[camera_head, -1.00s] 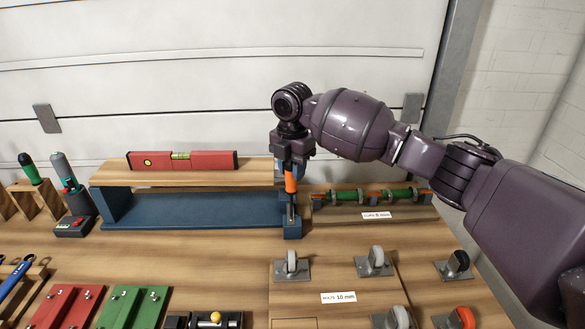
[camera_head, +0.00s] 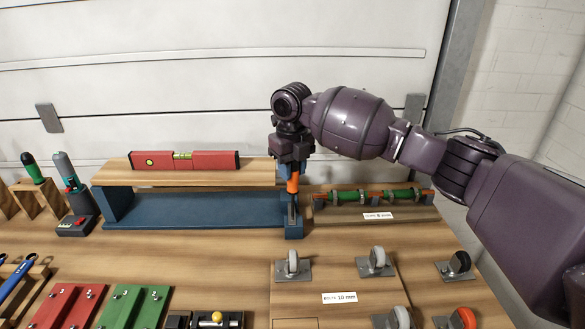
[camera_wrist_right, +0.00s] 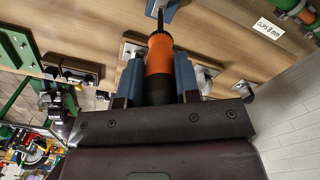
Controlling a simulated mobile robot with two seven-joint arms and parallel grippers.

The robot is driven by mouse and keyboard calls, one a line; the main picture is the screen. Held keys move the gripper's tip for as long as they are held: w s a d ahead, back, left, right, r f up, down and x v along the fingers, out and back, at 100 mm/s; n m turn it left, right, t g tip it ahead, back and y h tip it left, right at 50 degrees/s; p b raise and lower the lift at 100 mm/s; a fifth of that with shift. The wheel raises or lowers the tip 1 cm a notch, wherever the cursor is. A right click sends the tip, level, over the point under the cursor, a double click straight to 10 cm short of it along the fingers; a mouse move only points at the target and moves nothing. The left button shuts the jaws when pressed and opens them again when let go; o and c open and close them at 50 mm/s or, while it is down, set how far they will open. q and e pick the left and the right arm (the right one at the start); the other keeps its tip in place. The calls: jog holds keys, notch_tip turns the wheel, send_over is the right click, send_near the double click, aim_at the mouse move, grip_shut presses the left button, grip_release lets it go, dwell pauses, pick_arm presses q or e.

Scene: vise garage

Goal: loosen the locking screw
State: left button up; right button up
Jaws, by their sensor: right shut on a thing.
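My right gripper (camera_head: 293,172) is shut on a screwdriver with an orange and black handle (camera_head: 293,184), held upright with its shaft pointing down. The shaft's lower end is at the blue bracket (camera_head: 293,229) at the right end of the blue shelf stand. In the right wrist view the orange handle (camera_wrist_right: 159,55) sits between the two blue fingers (camera_wrist_right: 158,80), and the shaft runs to a blue part (camera_wrist_right: 167,8) at the top edge. The locking screw itself is too small or hidden to make out. My left gripper is not in view.
A red spirit level (camera_head: 183,160) lies on the wooden shelf (camera_head: 120,174) left of the gripper. Green clamped pipes (camera_head: 375,195) lie to the right. Several casters (camera_head: 292,262) stand in front on a board. Red (camera_head: 65,306) and green (camera_head: 132,306) plates lie front left.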

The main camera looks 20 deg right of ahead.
jog(key=shift+f+n, duration=0.3)
jog(key=shift+r, duration=0.35)
jog(key=shift+r, duration=0.1)
jog(key=m, duration=0.2)
jog(key=shift+r+m, duration=0.1)
jog(key=shift+m, duration=0.2)
jog(key=m, duration=0.5)
jog(key=shift+d+m, duration=0.1)
jog(key=shift+m, duration=0.3)
jog(key=m, duration=0.9)
jog(key=shift+s+d, duration=0.1)
